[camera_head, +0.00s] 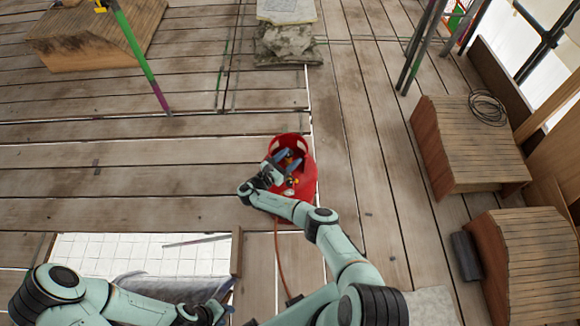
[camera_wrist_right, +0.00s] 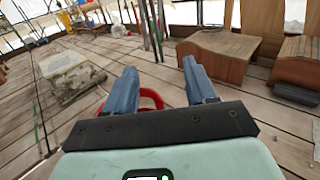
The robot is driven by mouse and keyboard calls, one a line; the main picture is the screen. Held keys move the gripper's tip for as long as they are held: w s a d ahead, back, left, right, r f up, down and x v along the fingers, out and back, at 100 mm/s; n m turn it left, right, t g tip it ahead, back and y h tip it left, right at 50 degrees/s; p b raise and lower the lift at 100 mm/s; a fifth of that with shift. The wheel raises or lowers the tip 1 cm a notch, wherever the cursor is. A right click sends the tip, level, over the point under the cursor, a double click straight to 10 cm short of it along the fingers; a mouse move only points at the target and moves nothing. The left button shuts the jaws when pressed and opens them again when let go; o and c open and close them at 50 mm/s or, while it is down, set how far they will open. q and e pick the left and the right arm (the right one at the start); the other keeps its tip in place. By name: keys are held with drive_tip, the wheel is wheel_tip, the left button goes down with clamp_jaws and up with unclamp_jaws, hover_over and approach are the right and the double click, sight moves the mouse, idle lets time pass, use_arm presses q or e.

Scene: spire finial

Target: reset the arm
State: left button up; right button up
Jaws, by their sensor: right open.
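My right arm reaches up from the lower right of the head view. Its gripper (camera_head: 286,160) is over a red bucket (camera_head: 306,183), and the bucket holds small objects that are partly hidden. In the right wrist view the two blue-grey fingers of the right gripper (camera_wrist_right: 158,75) are wide apart with nothing held between them. The red bucket's rim (camera_wrist_right: 152,95) shows behind and between them. My left arm comes in from the lower left of the head view. Its gripper (camera_head: 214,313) is at the bottom edge, dark and partly cut off, so its jaws cannot be made out.
Wooden boxes (camera_head: 465,145) (camera_head: 535,255) stand at the right, one with a coiled cable (camera_head: 488,108). A wooden platform (camera_head: 95,40) and poles (camera_head: 140,55) are at the upper left. A stone block (camera_head: 288,45) lies at the top. A white-tiled opening (camera_head: 140,255) is at lower left. An orange cable (camera_head: 281,262) runs below the bucket.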

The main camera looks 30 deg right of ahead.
drive_tip(key=shift+r, duration=0.65)
